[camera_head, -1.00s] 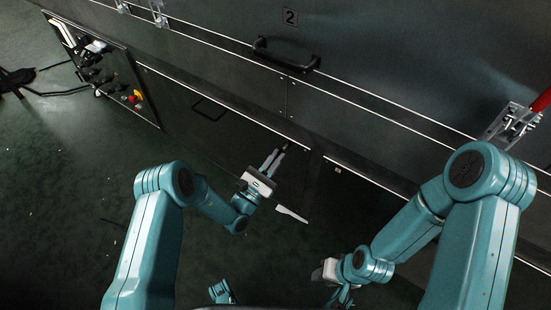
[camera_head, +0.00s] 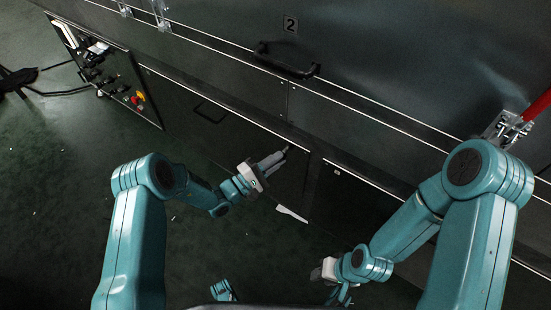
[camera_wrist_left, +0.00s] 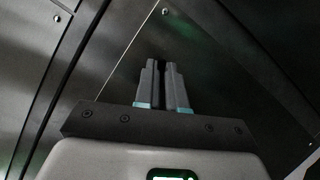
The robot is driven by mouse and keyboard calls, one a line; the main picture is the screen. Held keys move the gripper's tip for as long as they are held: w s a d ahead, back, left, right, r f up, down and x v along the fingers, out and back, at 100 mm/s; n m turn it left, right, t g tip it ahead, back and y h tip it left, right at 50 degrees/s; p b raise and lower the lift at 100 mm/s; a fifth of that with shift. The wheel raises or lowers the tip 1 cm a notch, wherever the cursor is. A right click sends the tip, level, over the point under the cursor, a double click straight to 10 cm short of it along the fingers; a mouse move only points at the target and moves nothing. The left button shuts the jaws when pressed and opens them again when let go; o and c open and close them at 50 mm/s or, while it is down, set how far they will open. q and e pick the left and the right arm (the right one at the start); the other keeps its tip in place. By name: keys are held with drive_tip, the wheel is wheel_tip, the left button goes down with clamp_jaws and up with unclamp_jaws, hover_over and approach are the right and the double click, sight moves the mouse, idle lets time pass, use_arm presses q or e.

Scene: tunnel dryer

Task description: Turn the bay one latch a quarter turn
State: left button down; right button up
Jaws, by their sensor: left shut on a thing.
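My left gripper (camera_head: 284,151) points up and right, with its tips at the dark lower panel under the bay marked 2. Its two grey fingers are close together, and in the left wrist view the left gripper (camera_wrist_left: 162,66) has only a narrow dark gap between them. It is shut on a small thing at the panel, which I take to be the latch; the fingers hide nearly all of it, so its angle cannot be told. My right gripper (camera_head: 318,274) hangs low, apart from the panel, and its jaws are too dark to read.
A black handle (camera_head: 286,61) sits on the panel above, under the 2 plate (camera_head: 290,23). A red lever (camera_head: 537,106) sits on a metal bracket at the right. A control box (camera_head: 112,78) stands left. A pale flat piece (camera_head: 292,213) lies below the left gripper.

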use_arm(q)
drive_tip(key=m+g, duration=0.1)
drive_tip(key=m, duration=0.1)
drive_tip(key=m+y+p, duration=0.1)
drive_tip(key=m, duration=0.2)
drive_tip(key=shift+r+g, duration=0.1)
drive_tip(key=shift+g, duration=0.3)
drive_tip(key=shift+p, duration=0.3)
drive_tip(key=c, duration=1.2)
unclamp_jaws()
drive_tip(key=shift+w, duration=0.1)
drive_tip(key=p+v, duration=0.3)
drive_tip(key=v, duration=1.3)
drive_tip(key=shift+a+r, duration=0.15)
